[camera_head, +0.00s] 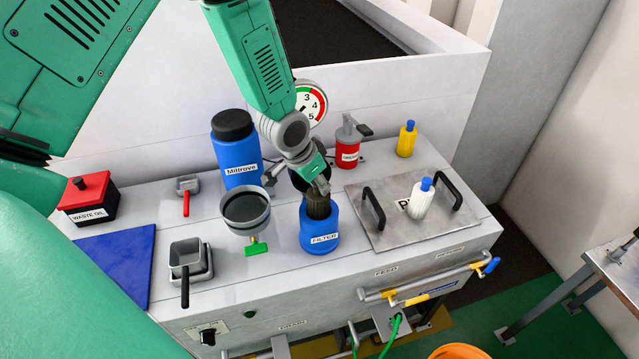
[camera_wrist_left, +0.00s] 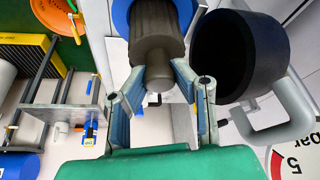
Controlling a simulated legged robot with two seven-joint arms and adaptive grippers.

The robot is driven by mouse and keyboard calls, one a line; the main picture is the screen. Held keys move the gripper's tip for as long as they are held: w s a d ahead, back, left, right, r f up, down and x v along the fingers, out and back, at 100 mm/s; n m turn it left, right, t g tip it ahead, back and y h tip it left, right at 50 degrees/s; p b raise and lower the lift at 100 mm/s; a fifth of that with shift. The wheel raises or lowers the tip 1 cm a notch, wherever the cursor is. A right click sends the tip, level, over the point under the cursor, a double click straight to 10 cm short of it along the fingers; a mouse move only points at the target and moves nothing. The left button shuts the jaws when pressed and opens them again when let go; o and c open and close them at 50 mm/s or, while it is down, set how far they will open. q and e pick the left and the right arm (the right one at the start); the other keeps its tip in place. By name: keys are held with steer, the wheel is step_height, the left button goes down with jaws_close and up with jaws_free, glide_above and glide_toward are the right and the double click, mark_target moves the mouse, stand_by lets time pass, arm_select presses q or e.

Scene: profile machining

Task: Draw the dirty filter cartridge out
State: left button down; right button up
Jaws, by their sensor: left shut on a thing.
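The dirty filter cartridge (camera_head: 318,206) is dark brown and ribbed. It stands upright with its upper part above the mouth of the blue housing (camera_head: 319,232) labelled FILTER; its lower part is hidden inside. My left gripper (camera_head: 318,187) is directly above the housing, shut on the top of the cartridge. In the left wrist view the fingers (camera_wrist_left: 163,88) close around the cartridge's narrower end, and the ribbed body (camera_wrist_left: 155,30) lies beyond it, inside the blue rim. My right gripper is not in view.
A funnel-like dark pan (camera_head: 246,208) stands left of the housing, and a blue Miltrove canister (camera_head: 238,160) behind it. A steel plate with black handles (camera_head: 385,235) lies to the right. A blue mat (camera_head: 115,262) and a waste oil box (camera_head: 88,196) are at the left.

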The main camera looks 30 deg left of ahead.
arm_select(q)
steer(key=shift+r, duration=1.6)
steer(key=shift+r, duration=0.95)
